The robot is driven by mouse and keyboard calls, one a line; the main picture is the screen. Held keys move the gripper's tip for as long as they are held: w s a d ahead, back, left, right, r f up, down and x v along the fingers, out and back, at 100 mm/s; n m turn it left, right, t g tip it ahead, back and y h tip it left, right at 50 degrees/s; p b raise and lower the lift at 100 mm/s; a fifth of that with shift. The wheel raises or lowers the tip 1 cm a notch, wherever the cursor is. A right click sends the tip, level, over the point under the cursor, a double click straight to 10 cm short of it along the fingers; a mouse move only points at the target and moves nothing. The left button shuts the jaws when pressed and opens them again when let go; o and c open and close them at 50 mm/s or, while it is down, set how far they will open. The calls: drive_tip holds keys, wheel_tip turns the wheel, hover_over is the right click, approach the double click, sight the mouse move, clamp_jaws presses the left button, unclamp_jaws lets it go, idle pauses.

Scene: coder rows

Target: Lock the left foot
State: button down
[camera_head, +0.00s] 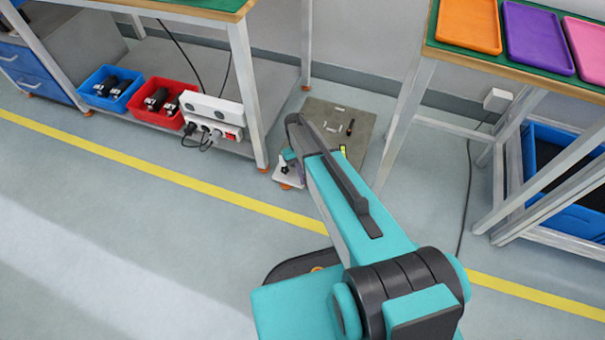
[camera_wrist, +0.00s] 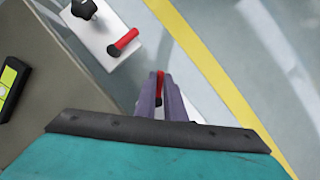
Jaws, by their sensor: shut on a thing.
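In the wrist view, my gripper (camera_wrist: 159,77) is shut on a red piece (camera_wrist: 160,82), which shows between the fingertips. A white foot plate (camera_wrist: 108,27) with a black star knob (camera_wrist: 86,8) and a red lever (camera_wrist: 123,42) lies ahead and to the left of the fingers. A white part also shows beside the fingers at the right, partly hidden by them. In the head view, the white foot (camera_head: 289,176) and its dark knob (camera_head: 285,168) show at the near left corner of a grey-beige board (camera_head: 361,120). My arm hides most of the gripper there.
A yellow floor line (camera_head: 190,181) runs past the foot. A bench leg (camera_head: 249,105) stands close on the left. Red (camera_head: 150,113) and blue (camera_head: 101,99) bins and a power strip (camera_head: 214,109) sit on its lower shelf. Another table (camera_head: 415,105) stands right.

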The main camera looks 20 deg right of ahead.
drive_tip(key=shift+w+d+n+h+p, duration=0.15)
drive_tip(key=shift+n+h+p, duration=0.15)
drive_tip(key=shift+n+p, duration=0.5)
drive_tip(key=c, duration=1.8)
unclamp_jaws()
drive_tip(key=shift+c, duration=0.2)
drive_tip(key=shift+r, duration=0.15)
drive_tip(key=p+v, duration=0.2)
drive_tip(key=v, duration=1.1)
drive_tip(key=shift+r+p, duration=0.35)
drive_tip(key=shift+p, duration=0.05)
